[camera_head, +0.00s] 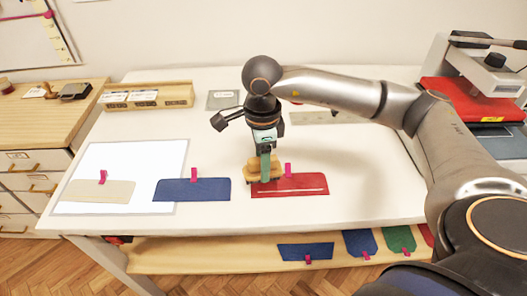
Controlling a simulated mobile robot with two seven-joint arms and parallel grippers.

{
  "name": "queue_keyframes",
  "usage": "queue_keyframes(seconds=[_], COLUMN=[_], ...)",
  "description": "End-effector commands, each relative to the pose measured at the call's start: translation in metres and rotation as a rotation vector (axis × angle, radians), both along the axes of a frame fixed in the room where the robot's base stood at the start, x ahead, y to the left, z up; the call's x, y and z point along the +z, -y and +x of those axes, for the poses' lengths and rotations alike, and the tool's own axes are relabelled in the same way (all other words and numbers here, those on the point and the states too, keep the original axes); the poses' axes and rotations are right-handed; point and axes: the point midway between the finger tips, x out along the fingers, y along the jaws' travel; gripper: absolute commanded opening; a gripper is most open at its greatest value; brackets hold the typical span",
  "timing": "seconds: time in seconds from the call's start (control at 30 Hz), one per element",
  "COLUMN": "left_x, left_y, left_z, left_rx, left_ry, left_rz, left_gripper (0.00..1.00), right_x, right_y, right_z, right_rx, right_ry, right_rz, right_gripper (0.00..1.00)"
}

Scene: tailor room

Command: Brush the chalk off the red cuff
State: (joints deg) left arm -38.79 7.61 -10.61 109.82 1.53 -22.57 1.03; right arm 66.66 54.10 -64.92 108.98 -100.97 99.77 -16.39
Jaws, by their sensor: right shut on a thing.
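The red cuff (305,185) lies flat on the white table, with a pale chalk line along it and a pink clip at its back edge. My right gripper (265,152) points down just above the cuff's left part. It is shut on a brush (262,170) with a wooden body. The brush sits at the cuff's left end; whether it touches the cloth cannot be told. A green upright part shows between the gripper and the brush. A blue cuff (190,190) and a beige cuff (98,191) lie to the left. My left gripper is not in view.
A white mat (130,157) lies under the beige cuff. A red and grey press (470,100) is at right. A lower shelf (190,255) holds several coloured pieces.

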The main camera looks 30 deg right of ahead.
Motion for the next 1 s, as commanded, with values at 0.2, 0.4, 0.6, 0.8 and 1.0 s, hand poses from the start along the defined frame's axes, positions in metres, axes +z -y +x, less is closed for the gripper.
queue_keyframes(seconds=[0.2,0.4,0.6,0.8,1.0], left_x=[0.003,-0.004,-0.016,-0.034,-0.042], left_y=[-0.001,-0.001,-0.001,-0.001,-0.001], left_z=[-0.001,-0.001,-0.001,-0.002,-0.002], left_rx=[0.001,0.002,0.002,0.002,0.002], left_ry=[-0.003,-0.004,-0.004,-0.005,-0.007], left_rz=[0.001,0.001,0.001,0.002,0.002], left_gripper=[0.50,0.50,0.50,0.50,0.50], right_x=[0.003,-0.007,-0.027,-0.050,-0.059], right_y=[0.005,0.005,0.005,0.005,0.005], right_z=[0.003,0.003,0.002,0.003,0.003], right_rx=[-0.153,-0.160,-0.159,-0.158,-0.157], right_ry=[0.000,0.000,-0.002,0.001,0.001], right_rz=[0.000,0.000,0.000,0.001,0.000], right_gripper=[0.00,0.00,0.00,0.00,0.00])
